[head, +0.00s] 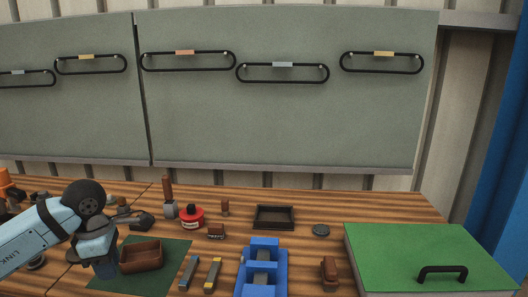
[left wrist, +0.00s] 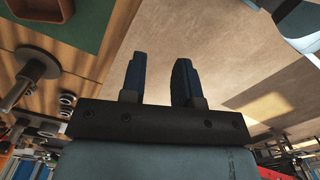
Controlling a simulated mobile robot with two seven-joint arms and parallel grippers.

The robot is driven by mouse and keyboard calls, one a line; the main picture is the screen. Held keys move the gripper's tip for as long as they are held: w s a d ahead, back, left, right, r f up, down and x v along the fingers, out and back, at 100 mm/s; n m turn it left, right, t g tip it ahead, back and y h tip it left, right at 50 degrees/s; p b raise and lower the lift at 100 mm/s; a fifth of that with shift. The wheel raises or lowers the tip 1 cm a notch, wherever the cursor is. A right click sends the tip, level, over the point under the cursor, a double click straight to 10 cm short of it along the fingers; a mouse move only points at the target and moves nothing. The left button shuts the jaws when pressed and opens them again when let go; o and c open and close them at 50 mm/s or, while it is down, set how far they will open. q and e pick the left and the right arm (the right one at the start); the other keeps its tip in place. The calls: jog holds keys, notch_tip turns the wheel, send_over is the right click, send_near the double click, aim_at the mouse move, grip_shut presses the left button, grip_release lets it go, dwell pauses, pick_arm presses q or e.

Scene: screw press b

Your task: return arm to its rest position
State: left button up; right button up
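My left arm comes in from the left in the head view. Its gripper (head: 107,270) points down at the near left of the wooden bench, beside the green mat. In the left wrist view the two dark blue fingers (left wrist: 158,78) stand apart with nothing between them; pale floor shows through the gap. My right gripper is in neither view.
A blue fixture (head: 262,270), a red round can (head: 191,218) and a green-topped box (head: 425,245) with a black handle stand farther right. Floor (left wrist: 225,60) lies beyond the bench edge.

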pick_arm(q)
jog(key=s+d+f+n+t+h, duration=0.1)
jog(key=s+d+n+h, duration=0.25)
jog(key=d+h, duration=0.4)
jog(key=s+d+f+n+t+h, duration=0.25)
jog(key=d+n+h, duration=0.3)
jog(key=d, duration=0.35)
jog(key=s+d+n+t+h, duration=0.1)
jog(key=s+d+n+h, duration=0.25)
jog(key=d+h, duration=0.4)
jog(key=s+a+f+n+t+y, duration=0.1)
jog(key=a+f+n+t+y, duration=0.2)
jog(key=f+n+t+y, duration=0.7)
jog(key=a+f+n+t+y, duration=0.2)
jog(key=a+n+t+y, duration=0.1)
jog(key=n, duration=1.3)
jog(key=s+a+f+n+g+y, duration=0.3)
jog(key=s+f+n+g+y, duration=0.25)
jog(key=s+f+n, duration=0.6)
notch_tip(320, 180, up, 12)
jog(key=s+a+m+g+p, duration=0.1)
jog(key=m+p, duration=0.1)
jog(key=p, duration=1.6)
jog(key=shift+m+h, duration=0.3)
jog(key=shift+h, duration=0.1)
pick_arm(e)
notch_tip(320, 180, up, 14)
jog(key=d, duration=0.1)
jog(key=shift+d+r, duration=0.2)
